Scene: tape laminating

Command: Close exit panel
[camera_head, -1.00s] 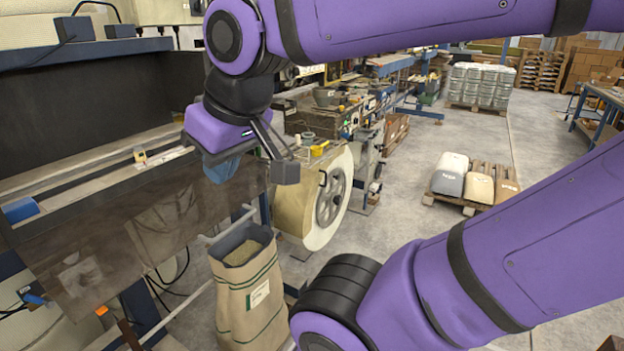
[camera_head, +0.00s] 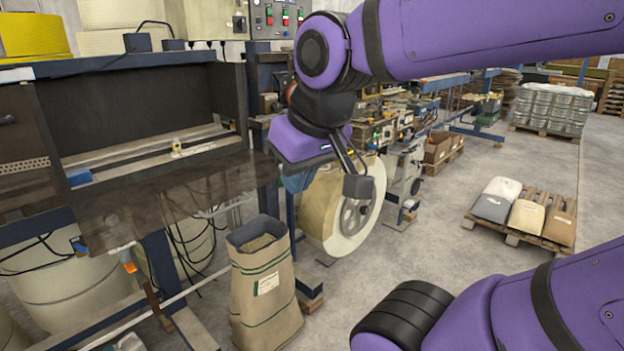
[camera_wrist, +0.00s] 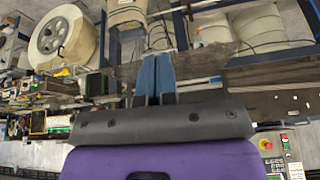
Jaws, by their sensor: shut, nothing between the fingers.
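The exit panel (camera_head: 170,205), which I take to be the dark, glossy, see-through sheet, juts out low from the front of the machine, below its open dark bay (camera_head: 135,105). My gripper (camera_head: 298,182) is at the panel's right end, pointing down. Its blue fingers are together with nothing between them. Whether they touch the panel is hard to tell.
An open paper sack (camera_head: 265,290) stands on the floor below my gripper. A large roll (camera_head: 350,212) is right behind the gripper. Sacks on a pallet (camera_head: 525,215) lie at right, with open floor around them. A control box (camera_head: 275,18) is above the machine.

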